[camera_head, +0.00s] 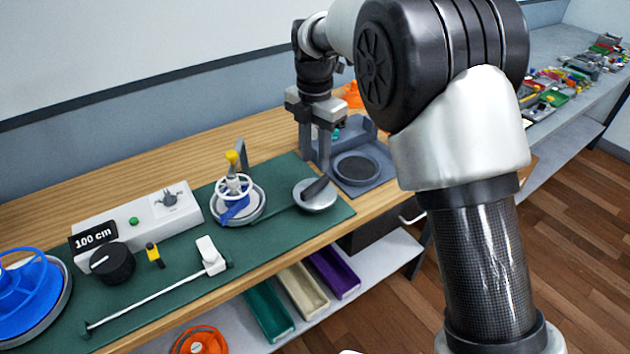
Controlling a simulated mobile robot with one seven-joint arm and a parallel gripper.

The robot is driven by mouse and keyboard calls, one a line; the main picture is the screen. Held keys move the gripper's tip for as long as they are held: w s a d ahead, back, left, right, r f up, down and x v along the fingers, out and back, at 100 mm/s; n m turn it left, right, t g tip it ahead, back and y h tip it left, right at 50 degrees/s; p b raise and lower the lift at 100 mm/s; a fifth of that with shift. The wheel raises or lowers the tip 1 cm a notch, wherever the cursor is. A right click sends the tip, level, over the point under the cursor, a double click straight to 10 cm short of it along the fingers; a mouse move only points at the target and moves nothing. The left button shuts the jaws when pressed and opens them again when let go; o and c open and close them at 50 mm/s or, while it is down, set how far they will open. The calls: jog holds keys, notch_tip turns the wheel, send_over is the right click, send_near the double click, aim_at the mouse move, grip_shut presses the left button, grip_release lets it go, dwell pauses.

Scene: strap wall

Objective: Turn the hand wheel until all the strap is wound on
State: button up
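A white spoked hand wheel (234,187) with a yellow knob (232,157) stands on a round silver-rimmed base on the green mat. Blue strap (236,210) shows at the base under the wheel; how much is wound on I cannot tell. My gripper (317,160) points down to the right of the wheel, apart from it, near the mat's right end. Its two fingers are apart with a gap between them, and I see nothing held. A large blue reel (28,290) sits at the left edge, partly cut off.
A grey box with a black dial (112,262) and a "100 cm" sign (93,236) stands left of the wheel. A silver disc with a dark handle (315,195) and a grey tray (357,170) lie near my gripper. My arm covers the right.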

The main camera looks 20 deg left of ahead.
aim_at(315, 184)
notch_tip(315, 184, down, 8)
jog(key=shift+r+b, duration=0.25)
jog(key=shift+b, duration=0.1)
grip_shut()
